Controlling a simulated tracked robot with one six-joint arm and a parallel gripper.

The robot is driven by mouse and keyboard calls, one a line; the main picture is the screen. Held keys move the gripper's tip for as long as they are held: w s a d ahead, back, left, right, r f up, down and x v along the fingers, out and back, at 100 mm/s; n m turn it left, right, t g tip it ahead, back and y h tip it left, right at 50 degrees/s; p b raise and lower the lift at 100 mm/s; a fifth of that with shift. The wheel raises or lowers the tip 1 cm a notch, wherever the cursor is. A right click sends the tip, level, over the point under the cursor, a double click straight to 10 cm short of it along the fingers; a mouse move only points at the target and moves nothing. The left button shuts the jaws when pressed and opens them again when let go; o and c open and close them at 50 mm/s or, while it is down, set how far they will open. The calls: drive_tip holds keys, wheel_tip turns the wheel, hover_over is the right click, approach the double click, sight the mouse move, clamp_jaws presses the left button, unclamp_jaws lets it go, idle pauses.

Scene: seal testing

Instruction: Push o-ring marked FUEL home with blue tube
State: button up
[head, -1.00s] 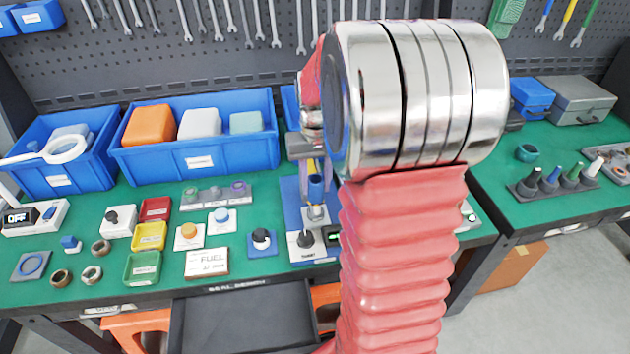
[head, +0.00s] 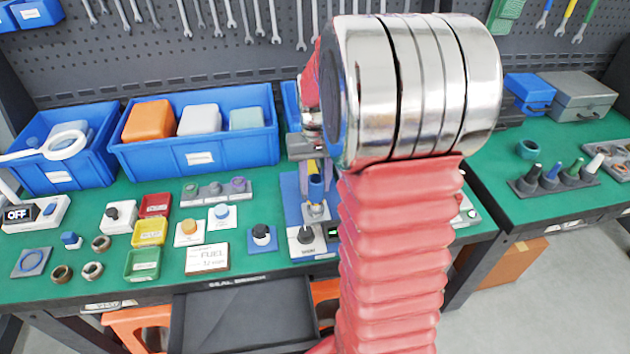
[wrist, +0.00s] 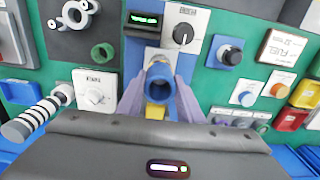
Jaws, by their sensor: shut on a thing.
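My gripper (wrist: 158,90) is shut on the blue tube (wrist: 160,72), with one finger on each side, in the wrist view. In the head view the blue tube (head: 316,188) is upright below my gripper, directly over a pale metal part of the test fixture (head: 291,207). Whether the tube touches that part cannot be told. A white card marked FUEL (head: 207,259) lies left of the fixture. A grey holder (head: 216,191) with several round pieces is behind it. No o-ring can be made out under the tube; my arm and the tube hide that spot.
Coloured trays, such as the green one (head: 142,265), and buttons stand left of the fixture. Loose metal rings (head: 92,271) lie farther left. Blue bins (head: 193,158) line the back. A grey rack of markers (head: 556,186) is on the right bench.

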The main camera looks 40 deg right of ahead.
drive_tip(key=shift+f, duration=1.35)
idle(0.6)
wheel_tip(320, 180, up, 9)
idle(1.6)
